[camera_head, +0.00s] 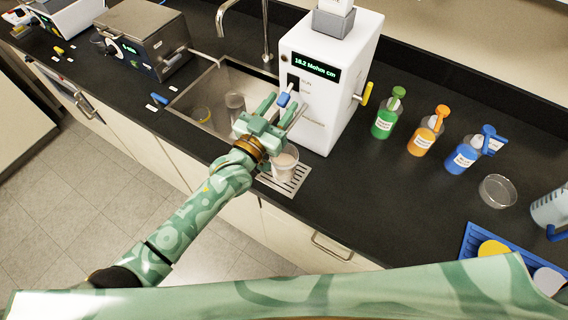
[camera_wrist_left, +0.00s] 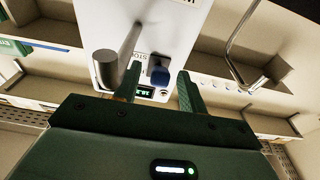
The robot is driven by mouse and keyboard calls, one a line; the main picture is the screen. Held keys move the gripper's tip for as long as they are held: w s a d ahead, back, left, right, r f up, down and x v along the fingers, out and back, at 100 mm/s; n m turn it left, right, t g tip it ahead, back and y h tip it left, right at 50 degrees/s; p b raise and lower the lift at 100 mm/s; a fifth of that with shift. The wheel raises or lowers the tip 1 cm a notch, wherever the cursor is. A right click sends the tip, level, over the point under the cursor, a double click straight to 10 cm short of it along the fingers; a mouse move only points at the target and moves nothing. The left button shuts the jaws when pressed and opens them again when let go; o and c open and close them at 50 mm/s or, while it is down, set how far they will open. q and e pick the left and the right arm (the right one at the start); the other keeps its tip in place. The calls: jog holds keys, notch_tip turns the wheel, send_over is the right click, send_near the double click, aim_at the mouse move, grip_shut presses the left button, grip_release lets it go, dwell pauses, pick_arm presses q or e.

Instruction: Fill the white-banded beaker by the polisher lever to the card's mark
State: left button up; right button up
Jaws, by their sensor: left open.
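The water polisher (camera_head: 336,70) is a white box with a green-lit display reading 18.2 Mohm cm. A blue-tipped lever (camera_head: 284,99) sticks out of its front. My left gripper (camera_head: 283,107) is open at this lever. In the left wrist view, the blue tip (camera_wrist_left: 159,75) shows between my two fingers, with gaps on both sides. A clear beaker (camera_head: 285,163) with a whitish look stands on the drip grate (camera_head: 293,182), below and beside the gripper. The gripper partly covers it, and its water level and mark are not readable. My right gripper is not in view.
A sink (camera_head: 207,94) with a tap (camera_head: 265,50) lies left of the polisher. A yellow lever (camera_head: 366,93) sits on its right side. Green (camera_head: 386,119), orange (camera_head: 426,137) and blue (camera_head: 465,155) bottles and a glass dish (camera_head: 496,191) stand further right.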

pick_arm(q)
jog(key=p+v, duration=0.2)
jog(key=v, duration=0.5)
jog(key=shift+p, duration=0.4)
